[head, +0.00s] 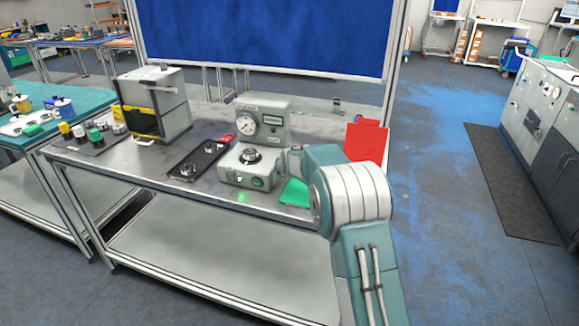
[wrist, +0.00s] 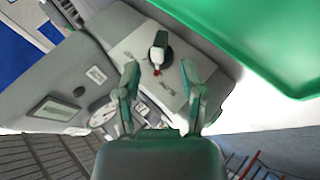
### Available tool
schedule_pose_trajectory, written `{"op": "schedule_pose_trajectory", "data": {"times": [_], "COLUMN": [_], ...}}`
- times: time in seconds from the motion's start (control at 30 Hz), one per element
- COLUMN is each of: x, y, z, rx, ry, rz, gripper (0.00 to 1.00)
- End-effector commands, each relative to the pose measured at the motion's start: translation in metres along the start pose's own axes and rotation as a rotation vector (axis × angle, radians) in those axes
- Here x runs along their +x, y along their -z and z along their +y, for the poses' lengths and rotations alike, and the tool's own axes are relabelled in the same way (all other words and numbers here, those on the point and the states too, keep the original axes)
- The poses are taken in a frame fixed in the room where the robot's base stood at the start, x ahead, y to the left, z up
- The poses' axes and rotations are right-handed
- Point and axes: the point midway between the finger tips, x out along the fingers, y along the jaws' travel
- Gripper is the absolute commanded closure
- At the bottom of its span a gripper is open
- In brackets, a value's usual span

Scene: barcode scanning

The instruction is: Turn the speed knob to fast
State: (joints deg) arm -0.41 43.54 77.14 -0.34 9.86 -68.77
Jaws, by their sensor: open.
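In the wrist view, the speed knob (wrist: 159,50) is a dark and white knob with a red mark at its near end. It sits on a pale plate (wrist: 130,45) of the grey machine; the small labels there are too blurred to read. My gripper (wrist: 159,67) is open, with one finger on each side of the knob's near end and a gap on both sides. The machine (head: 262,120) stands on the bench in the head view, with a round gauge (head: 247,124) on its front. There my arm covers its right side, and I cannot make out the fingers or this knob.
A green tray (head: 294,193) lies close to the machine and fills the wrist view's upper right (wrist: 270,40). A red folder (head: 366,143) stands behind my arm. A black tray (head: 200,160) with small parts and a grey box (head: 153,105) are to the left on the bench (head: 95,160).

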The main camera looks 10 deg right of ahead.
Motion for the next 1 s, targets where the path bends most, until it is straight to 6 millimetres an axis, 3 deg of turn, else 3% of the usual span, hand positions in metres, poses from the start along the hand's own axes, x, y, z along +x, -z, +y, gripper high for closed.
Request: {"op": "schedule_pose_trajectory", "data": {"times": [0.5,0.7,1.0], "x": [-0.082,-0.093,-0.093], "y": [0.0,-0.001,-0.001], "z": [0.0,0.0,0.0], "rx": [0.011,0.042,0.044], "ry": [0.005,0.015,0.016], "rz": [-0.002,-0.006,-0.007], "gripper": [0.49,0.49,0.49]}}
